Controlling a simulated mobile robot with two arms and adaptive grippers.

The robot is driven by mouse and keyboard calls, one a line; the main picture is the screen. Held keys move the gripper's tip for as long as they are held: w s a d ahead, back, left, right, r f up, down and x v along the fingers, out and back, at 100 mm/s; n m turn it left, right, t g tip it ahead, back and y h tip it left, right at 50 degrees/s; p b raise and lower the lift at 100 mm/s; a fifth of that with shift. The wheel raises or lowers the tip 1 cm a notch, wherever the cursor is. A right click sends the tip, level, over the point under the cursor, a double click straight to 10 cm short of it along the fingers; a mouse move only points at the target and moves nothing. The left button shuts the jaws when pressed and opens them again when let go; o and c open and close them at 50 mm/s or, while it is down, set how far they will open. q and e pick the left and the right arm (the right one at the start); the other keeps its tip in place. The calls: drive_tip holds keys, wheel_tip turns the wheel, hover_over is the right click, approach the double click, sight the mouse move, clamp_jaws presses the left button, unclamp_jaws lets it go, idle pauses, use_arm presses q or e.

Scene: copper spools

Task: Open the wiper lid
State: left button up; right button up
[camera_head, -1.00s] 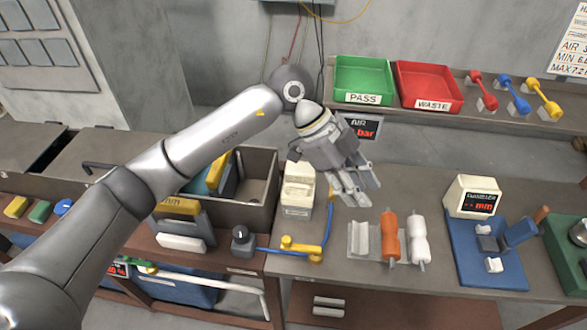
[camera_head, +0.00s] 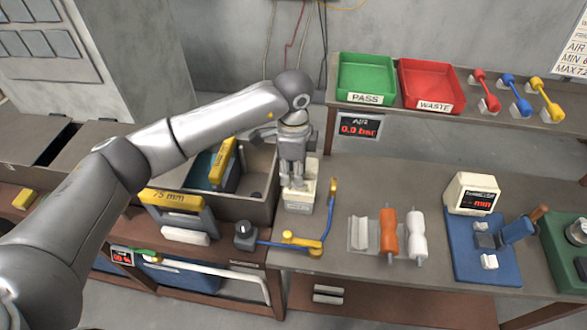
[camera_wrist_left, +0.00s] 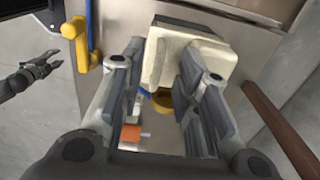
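The cream wiper box (camera_head: 300,203) stands upright on the bench, left of the yellow-handled air tool. My left gripper (camera_head: 294,183) points down over its top, and the fingers hide part of the lid. In the left wrist view the cream box (camera_wrist_left: 180,58) shows just beyond the parted fingers of my left gripper (camera_wrist_left: 158,90). Nothing is held between them. I cannot tell whether a finger touches the lid, and the lid looks shut. My right gripper (camera_wrist_left: 45,68) shows at the left edge of the wrist view, empty with its fingers apart.
The yellow air tool (camera_head: 302,240) and its blue hose lie close to the box. A grey bin (camera_head: 252,208) stands to its left. An orange spool (camera_head: 388,232) and a white spool (camera_head: 416,235) are to the right. The bench between box and spools is partly clear.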

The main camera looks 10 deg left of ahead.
use_arm(q)
drive_tip(key=shift+f, duration=0.8)
clamp_jaws()
